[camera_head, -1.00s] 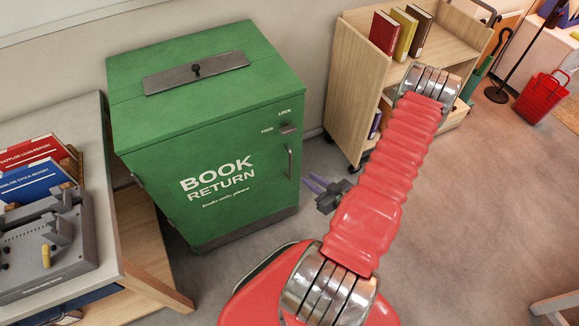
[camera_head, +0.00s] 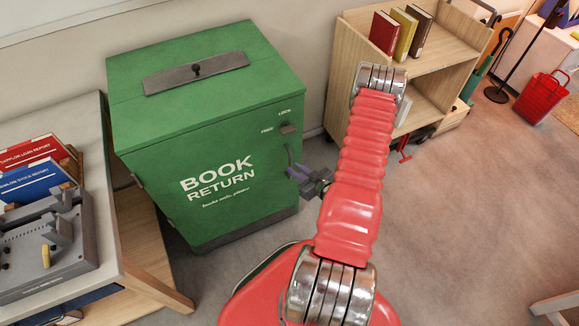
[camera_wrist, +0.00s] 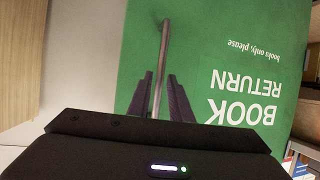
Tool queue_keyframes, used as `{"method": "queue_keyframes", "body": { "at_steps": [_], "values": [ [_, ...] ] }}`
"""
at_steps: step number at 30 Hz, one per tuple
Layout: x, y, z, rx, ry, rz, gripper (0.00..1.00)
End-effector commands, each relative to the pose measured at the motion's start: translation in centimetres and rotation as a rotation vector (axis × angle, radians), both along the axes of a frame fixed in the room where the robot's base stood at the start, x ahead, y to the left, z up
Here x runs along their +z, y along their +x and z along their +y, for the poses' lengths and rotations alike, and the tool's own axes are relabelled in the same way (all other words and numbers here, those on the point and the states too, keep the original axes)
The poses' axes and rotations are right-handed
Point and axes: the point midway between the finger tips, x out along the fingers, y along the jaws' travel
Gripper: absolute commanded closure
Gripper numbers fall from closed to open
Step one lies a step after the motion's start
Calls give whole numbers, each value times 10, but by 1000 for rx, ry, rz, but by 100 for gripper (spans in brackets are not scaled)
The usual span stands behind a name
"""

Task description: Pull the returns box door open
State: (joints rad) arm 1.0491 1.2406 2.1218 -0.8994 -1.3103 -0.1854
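The green returns box (camera_head: 150,85) has "BOOK RETURN" on its front door (camera_head: 225,205), which looks closed. A slim metal handle (camera_head: 290,158) stands upright near the door's right edge. My gripper (camera_head: 295,172) is at the handle's lower part in the head view. In the wrist view the handle (camera_wrist: 163,50) runs down between the two dark fingers (camera_wrist: 160,98). They are apart, with a gap on each side of the handle; I cannot tell how deep it sits. A small latch knob (camera_head: 287,128) sits above the handle beside the words "LOCK" and "FREE".
A table (camera_head: 120,240) with books and a grey device stands left of the box. A wooden book cart (camera_head: 350,80) stands behind my arm at the right.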

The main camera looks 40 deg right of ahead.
Motion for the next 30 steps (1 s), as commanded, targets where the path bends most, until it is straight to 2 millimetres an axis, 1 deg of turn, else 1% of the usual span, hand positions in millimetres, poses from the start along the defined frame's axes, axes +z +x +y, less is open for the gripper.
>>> {"method": "queue_keyframes", "body": {
  "at_steps": [3, 9, 13, 20, 23, 28, 30],
  "values": [
    [-7, 16, 0, 4, -1, 0, 82],
    [-15, 36, -3, 2, -2, -1, 82],
    [-17, 40, -3, 1, 0, 0, 82],
    [-17, 41, -3, 0, 0, 0, 82],
    [-17, 41, -3, 0, 0, 0, 86],
    [-17, 40, -3, 0, 0, 0, 98],
    [-17, 40, -3, 0, 0, 0, 100]
  ]
}}
